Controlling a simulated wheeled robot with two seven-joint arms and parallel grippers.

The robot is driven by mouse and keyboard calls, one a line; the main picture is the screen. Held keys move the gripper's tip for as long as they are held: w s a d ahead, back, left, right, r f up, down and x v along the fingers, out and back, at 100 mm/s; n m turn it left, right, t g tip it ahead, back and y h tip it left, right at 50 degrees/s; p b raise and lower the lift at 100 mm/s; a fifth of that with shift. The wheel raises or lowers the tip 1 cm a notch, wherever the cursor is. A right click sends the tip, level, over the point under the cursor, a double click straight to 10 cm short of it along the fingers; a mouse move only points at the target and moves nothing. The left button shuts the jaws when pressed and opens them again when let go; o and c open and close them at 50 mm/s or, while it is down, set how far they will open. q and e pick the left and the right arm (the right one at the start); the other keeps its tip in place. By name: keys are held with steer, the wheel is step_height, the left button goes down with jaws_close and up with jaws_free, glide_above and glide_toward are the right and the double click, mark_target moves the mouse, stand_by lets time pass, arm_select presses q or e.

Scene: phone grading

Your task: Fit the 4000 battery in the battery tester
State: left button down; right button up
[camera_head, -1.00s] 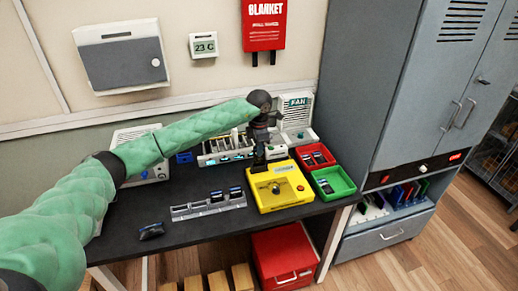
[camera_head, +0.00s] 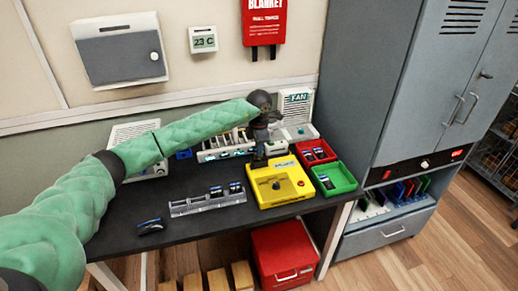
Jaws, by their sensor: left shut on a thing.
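I cannot tell whether that thing touches the tester. A grey rack (camera_head: 185,208) with some dark batteries stands left of the tester. A dark battery-like piece (camera_head: 150,226) lies at the table's front left. My right gripper is out of view.
A red tray (camera_head: 326,147) and a green tray (camera_head: 348,186), both holding dark pieces, stand right of the tester. A white fan unit (camera_head: 298,132) and other equipment line the back. A grey cabinet (camera_head: 400,90) stands at the right. The table's front left is mostly clear.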

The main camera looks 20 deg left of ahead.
arm_select(q)
steer(key=shift+f+b, duration=0.6)
stand_by(0.8)
steer(key=c, duration=1.5)
jaws_free()
steer(key=shift+r, duration=0.1)
